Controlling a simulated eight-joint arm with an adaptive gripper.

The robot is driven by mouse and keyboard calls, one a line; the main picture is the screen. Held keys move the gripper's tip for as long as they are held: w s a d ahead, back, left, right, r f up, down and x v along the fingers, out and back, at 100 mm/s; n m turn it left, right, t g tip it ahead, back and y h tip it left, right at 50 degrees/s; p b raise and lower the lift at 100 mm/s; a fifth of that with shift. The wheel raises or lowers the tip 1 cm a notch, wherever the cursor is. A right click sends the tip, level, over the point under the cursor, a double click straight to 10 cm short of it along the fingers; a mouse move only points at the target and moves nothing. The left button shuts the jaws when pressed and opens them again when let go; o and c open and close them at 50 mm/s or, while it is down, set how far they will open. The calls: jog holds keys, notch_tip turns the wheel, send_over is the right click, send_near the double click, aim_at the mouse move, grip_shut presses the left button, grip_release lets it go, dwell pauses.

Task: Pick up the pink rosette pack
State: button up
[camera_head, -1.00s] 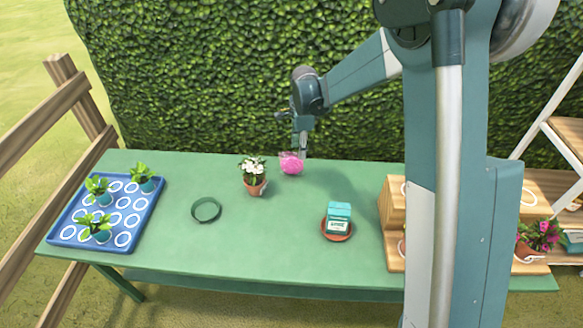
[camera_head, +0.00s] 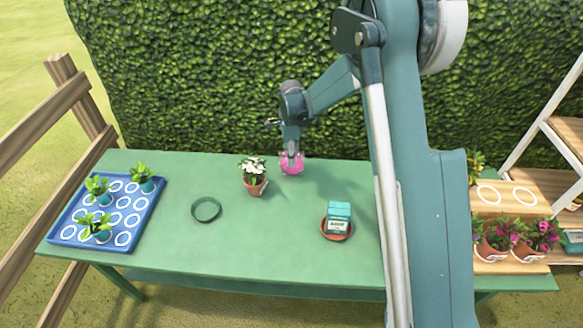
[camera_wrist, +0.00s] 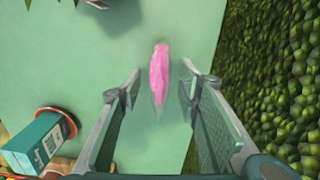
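The pink rosette pack (camera_head: 292,167) stands near the back edge of the green table, to the right of the white-flowered pot. In the wrist view the pack (camera_wrist: 159,74) is a narrow pink shape seen from above, lying ahead of and between the two fingers. My gripper (camera_head: 291,153) is directly over the pack in the head view and points down. In the wrist view my gripper (camera_wrist: 158,88) is open, with a clear gap between each finger and the pack. No contact shows.
A white-flowered pot (camera_head: 255,180) stands just left of the pack. A teal box (camera_head: 339,212) sits on a terracotta saucer (camera_head: 336,237). A green ring (camera_head: 206,221) and a blue tray (camera_head: 71,236) lie to the left. A hedge (camera_head: 200,70) rises close behind the table.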

aim_at(292, 169)
jog(key=shift+f, duration=1.25)
jog(key=shift+f, duration=0.1)
jog(key=shift+f+b, duration=0.65)
jog(key=shift+f, duration=1.85)
jog(key=shift+c, duration=0.4)
jog(key=c, duration=0.8)
